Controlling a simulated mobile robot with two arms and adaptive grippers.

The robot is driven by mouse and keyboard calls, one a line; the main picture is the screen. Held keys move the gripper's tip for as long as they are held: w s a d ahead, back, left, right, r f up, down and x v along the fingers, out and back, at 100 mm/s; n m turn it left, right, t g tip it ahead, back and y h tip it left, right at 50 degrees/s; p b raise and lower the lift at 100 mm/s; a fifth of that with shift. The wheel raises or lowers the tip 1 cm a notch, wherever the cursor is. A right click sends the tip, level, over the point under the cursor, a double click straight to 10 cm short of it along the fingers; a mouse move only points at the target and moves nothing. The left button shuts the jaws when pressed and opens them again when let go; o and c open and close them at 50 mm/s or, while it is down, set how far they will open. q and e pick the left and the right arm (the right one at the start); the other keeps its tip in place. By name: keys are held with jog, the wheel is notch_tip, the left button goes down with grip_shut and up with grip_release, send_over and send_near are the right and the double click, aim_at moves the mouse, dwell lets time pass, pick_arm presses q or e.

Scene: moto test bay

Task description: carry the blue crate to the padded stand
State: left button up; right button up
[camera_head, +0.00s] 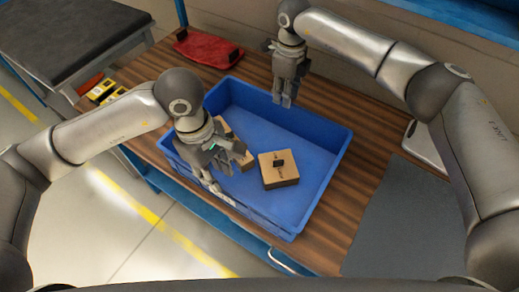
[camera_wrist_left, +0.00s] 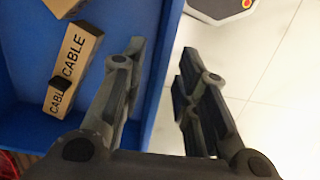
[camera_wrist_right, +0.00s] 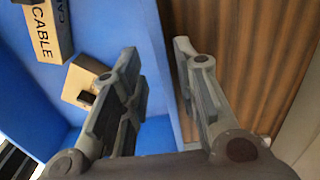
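The blue crate (camera_head: 255,110) stands on a wooden bench and holds several small cardboard boxes, among them one with a dark patch on top (camera_head: 279,170). Others, lettered CABLE (camera_wrist_left: 78,55), are partly hidden by my left gripper in the head view. My left gripper (camera_head: 214,178) is open at the crate's near left wall; in the left wrist view the wall's rim runs between its fingers. My right gripper (camera_head: 287,99) is open at the far wall; in the right wrist view the rim (camera_wrist_right: 160,70) lies between its fingers. Contact cannot be told. The padded stand (camera_head: 75,38) has a dark, empty top.
A red item (camera_head: 208,46) lies on the bench behind the crate. Small yellow items (camera_head: 103,90) lie by the bench's left end. A grey mat (camera_head: 400,220) covers the bench's right part, with a pale object (camera_head: 424,146) behind it. Open floor (camera_head: 90,220) lies at left.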

aim_at(225, 194)
pick_arm(q)
jog(key=shift+s+a, duration=0.1)
jog(key=shift+s, duration=0.05)
pick_arm(e)
jog(key=shift+s+a, duration=0.1)
jog(key=shift+s, duration=0.05)
